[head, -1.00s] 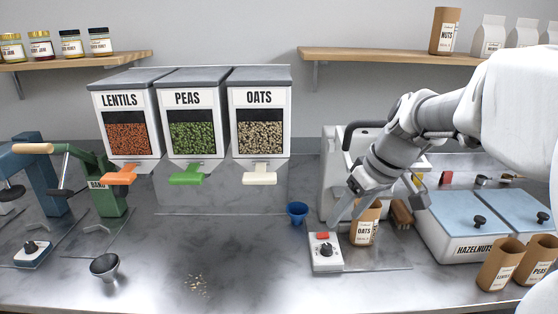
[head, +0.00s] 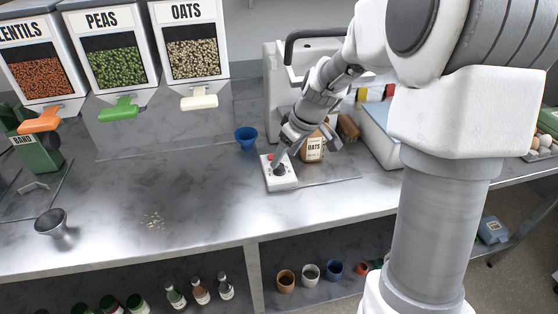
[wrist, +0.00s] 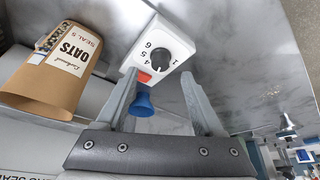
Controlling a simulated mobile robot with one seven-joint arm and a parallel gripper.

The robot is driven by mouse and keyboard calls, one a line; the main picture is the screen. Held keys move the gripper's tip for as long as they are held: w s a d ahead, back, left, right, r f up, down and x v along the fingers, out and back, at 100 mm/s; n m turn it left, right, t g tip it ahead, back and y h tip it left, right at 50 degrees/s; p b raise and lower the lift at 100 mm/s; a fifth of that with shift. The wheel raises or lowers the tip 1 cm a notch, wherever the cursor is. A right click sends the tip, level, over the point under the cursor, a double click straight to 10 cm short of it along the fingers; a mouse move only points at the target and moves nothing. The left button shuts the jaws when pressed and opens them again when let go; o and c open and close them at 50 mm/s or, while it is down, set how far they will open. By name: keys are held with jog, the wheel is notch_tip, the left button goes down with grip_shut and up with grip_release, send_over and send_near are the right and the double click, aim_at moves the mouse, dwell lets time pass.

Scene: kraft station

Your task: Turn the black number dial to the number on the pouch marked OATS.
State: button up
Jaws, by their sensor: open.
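The black number dial (head: 279,169) sits on a white box (head: 286,185) with a red button on the counter. In the wrist view the dial (wrist: 152,56) shows 4, 5, 6 and 1 around it; my fingers hide other markings, and its setting is unclear. The brown pouch marked OATS (head: 314,149) stands just right of the box; in the wrist view the pouch (wrist: 55,75) seems to read SEAL 5 beneath OATS. My gripper (wrist: 157,76) is open and empty, its fingers pointing at the box with the dial between their lines. I cannot tell whether they touch it.
A blue cup (head: 246,137) stands behind the box, left of the pouch. A white machine (head: 275,95) with a dark handle is behind the pouch.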

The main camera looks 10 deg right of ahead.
aim_at(280, 165)
jog(key=shift+x, duration=2.15)
grip_shut()
